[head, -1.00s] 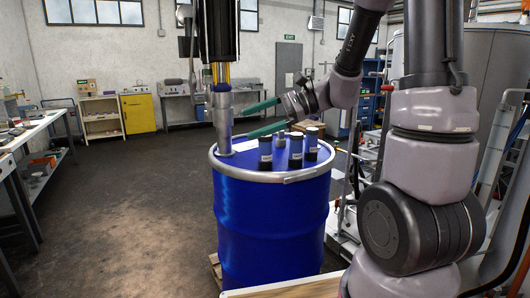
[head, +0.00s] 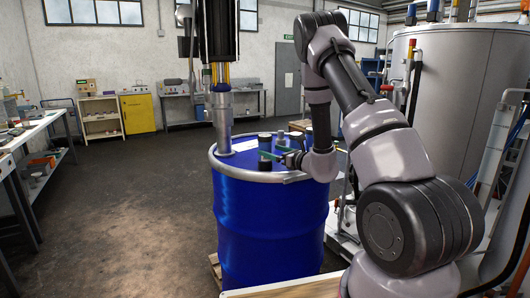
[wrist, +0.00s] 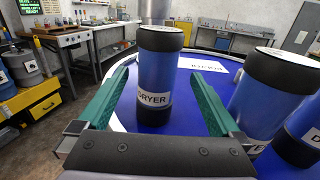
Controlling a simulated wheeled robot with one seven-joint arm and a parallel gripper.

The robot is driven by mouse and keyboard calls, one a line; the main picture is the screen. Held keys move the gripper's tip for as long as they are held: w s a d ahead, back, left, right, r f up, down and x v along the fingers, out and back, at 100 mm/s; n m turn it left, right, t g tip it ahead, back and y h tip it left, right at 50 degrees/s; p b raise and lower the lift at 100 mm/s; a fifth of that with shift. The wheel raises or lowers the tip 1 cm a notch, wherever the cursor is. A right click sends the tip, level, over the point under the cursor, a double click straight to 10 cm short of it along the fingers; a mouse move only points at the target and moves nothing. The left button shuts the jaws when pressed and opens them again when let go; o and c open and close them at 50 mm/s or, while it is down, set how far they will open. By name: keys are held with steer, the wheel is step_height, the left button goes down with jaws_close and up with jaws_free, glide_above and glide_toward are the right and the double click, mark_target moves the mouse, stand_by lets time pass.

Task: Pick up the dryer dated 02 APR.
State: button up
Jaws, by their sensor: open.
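Several dryers, blue cylinders with black end caps, stand on the drum lid. In the wrist view one dryer (wrist: 158,72) stands upright between the green fingers of my gripper (wrist: 160,78), with visible gaps on both sides. Its label reads DRYER; no date shows. A second dryer (wrist: 267,95) stands just right of the right finger, its label partly cut off. A third dryer (wrist: 302,135) is at the right edge. I cannot tell which is dated 02 APR. In the head view my gripper (head: 274,152) is open at a dryer (head: 265,142); my arm hides part of the group.
The dryers stand on a blue drum (head: 265,225) with a metal rim. A grey metal pipe (head: 222,122) rises from the lid's left side. A white card (wrist: 205,66) with unclear print lies on the lid behind the dryers. Open floor is to the left.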

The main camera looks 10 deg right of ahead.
steer(key=shift+f+x, duration=0.15)
steer(key=shift+x, duration=1.45)
steer(key=shift+f+x, duration=0.15)
steer(key=shift+x, duration=1.45)
steer(key=shift+s+a, duration=0.1)
steer(key=shift+a, duration=0.05)
jaws_close()
